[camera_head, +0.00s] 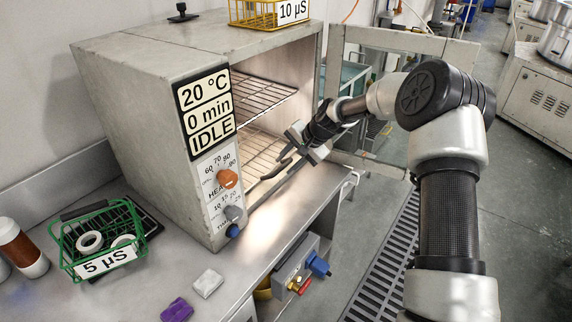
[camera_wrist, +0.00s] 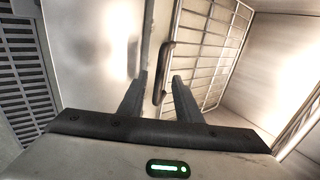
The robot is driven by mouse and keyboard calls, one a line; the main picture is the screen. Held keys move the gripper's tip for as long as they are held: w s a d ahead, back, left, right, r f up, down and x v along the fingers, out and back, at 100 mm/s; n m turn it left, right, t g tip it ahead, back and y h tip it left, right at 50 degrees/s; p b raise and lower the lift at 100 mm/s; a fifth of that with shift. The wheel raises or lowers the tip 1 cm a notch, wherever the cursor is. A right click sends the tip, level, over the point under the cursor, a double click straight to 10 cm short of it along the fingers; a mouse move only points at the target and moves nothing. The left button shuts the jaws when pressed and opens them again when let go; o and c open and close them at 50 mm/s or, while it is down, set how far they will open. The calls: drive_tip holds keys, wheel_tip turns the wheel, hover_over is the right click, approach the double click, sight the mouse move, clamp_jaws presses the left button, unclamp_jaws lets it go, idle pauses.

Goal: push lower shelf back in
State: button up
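The oven (camera_head: 140,110) stands on the steel bench with its door (camera_head: 385,100) swung open. Its lower shelf (camera_head: 258,152) is a wire rack low in the chamber; its front reaches to about the opening. A dark curved handle (camera_wrist: 167,68) is at the rack's front edge in the wrist view; it also shows in the head view (camera_head: 276,169). My gripper (camera_head: 290,150) is at the oven mouth, by this handle. In the wrist view my gripper's fingers (camera_wrist: 158,78) are apart, with the handle's near end between or just beyond them. Contact cannot be told.
The upper rack (camera_head: 262,98) sits inside the oven. A green basket (camera_head: 92,240) with white rings, a purple block (camera_head: 177,310) and a white block (camera_head: 208,283) lie on the bench. A yellow basket (camera_head: 268,12) is on top. Floor grating (camera_head: 385,265) runs beside the bench.

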drive_tip(key=shift+w+a+f, duration=0.2)
drive_tip(key=shift+a+f, duration=0.05)
drive_tip(key=shift+f, duration=0.3)
clamp_jaws()
drive_tip(key=shift+w+a, duration=0.7)
drive_tip(key=shift+a, duration=0.25)
drive_tip(key=shift+w+a, duration=0.7)
drive_tip(key=shift+a, duration=0.2)
drive_tip(key=shift+a+r, duration=0.1)
drive_tip(key=shift+r, duration=0.05)
unclamp_jaws()
drive_tip(key=shift+w+a, duration=0.1)
